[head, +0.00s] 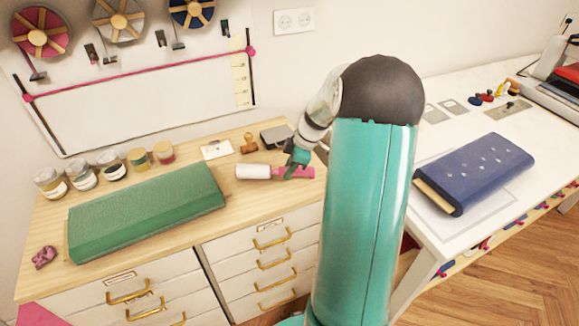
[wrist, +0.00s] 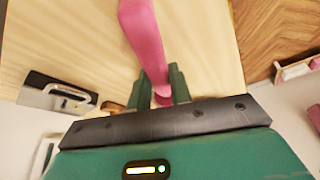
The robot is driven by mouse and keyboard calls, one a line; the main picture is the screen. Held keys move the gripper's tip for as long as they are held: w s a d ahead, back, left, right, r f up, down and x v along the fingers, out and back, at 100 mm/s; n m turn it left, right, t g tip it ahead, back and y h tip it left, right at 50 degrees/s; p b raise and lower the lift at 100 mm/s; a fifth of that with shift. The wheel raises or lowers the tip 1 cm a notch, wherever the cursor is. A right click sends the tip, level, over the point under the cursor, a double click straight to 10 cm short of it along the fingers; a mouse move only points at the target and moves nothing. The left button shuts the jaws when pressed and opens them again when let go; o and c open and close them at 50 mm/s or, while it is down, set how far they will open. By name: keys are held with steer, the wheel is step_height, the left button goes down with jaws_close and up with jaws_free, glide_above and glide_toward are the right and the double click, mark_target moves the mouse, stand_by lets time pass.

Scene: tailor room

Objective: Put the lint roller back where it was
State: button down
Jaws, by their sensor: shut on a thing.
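The lint roller has a white roll (head: 253,171) and a pink handle (head: 303,172). It lies along the wooden top of the drawer cabinet (head: 225,205), or just above it; I cannot tell which. My gripper (head: 294,170) is at the handle in the head view, with my arm covering the area to its right. In the wrist view my gripper (wrist: 163,95) has a finger on each side of the pink handle (wrist: 146,40) near its end and is shut on it. The white roll is out of the wrist view.
A green fabric bolt (head: 150,210) fills the cabinet's left part, with several jars (head: 110,163) behind it. A wooden stamp (head: 249,143) and a dark metal-edged object (head: 276,136) stand behind the roller. A white table (head: 470,235) with a blue fabric bolt (head: 475,172) is at right.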

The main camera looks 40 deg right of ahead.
steer(key=shift+f, duration=0.7)
steer(key=c, duration=1.2)
jaws_free()
steer(key=v, duration=1.3)
steer(key=shift+s+d+r, duration=0.1)
steer(key=shift+d+r, duration=0.1)
steer(key=shift+r, duration=0.15)
